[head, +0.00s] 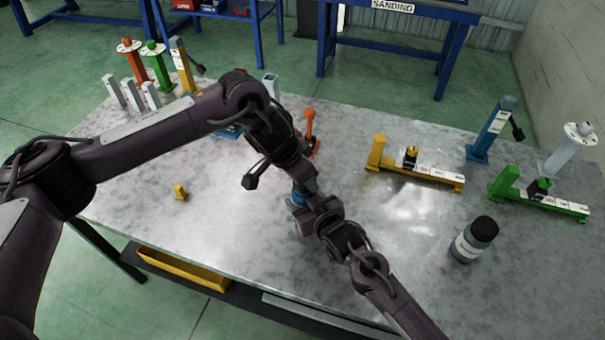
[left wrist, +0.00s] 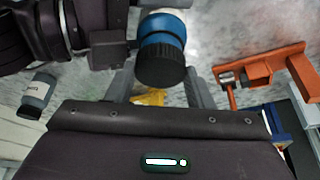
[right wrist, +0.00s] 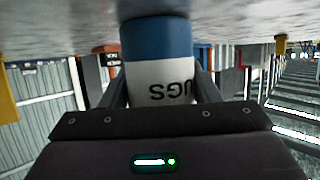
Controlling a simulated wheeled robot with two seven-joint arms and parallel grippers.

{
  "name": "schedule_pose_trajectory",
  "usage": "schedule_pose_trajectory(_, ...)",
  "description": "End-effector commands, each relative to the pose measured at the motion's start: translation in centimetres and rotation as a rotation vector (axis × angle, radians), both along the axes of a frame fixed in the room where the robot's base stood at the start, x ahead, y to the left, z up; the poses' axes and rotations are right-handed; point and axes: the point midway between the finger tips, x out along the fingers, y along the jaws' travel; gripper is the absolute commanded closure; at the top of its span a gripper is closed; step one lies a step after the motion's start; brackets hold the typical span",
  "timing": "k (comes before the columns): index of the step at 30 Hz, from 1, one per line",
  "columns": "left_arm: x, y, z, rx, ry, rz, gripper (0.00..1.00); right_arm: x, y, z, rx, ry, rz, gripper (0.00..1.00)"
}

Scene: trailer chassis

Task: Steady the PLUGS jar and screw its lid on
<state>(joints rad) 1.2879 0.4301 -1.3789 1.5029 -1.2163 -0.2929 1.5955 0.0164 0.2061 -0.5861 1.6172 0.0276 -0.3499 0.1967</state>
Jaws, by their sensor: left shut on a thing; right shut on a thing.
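The PLUGS jar (head: 297,199) is blue with a white label and is mostly hidden behind my grippers in the head view. My right gripper (right wrist: 160,85) is shut on the jar body (right wrist: 158,42), its fingers at the sides of the label, where "UGS" reads upside down. The black ribbed lid (left wrist: 163,63) sits at the blue jar top (left wrist: 163,27) in the left wrist view. My left gripper (left wrist: 160,80) is shut on the lid from above. Lid and jar look in line; I cannot tell how far the thread is engaged.
A second dark jar with a black cap (head: 474,240) stands at the right. An orange stand (head: 311,130) is close behind my grippers. A yellow part (head: 181,192) lies at the left. Yellow (head: 415,176) and green (head: 540,198) fixtures stand at the right. The front middle is clear.

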Motion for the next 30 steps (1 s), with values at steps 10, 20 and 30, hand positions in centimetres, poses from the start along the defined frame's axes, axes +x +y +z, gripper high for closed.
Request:
schedule_pose_trajectory(10,0.0,0.0,-0.5,-0.001,0.001,0.001,0.73,0.0,0.0,0.1,0.000,-0.001,0.000,0.85)
schedule_pose_trajectory(20,0.0,0.0,-1.2,0.000,0.000,0.002,0.73,0.0,0.0,0.1,0.000,-0.001,0.000,0.85)
schedule_pose_trajectory(30,-0.2,-0.2,-1.1,-0.003,0.003,-0.005,0.31,0.1,0.0,0.1,0.000,-0.001,0.000,1.00)
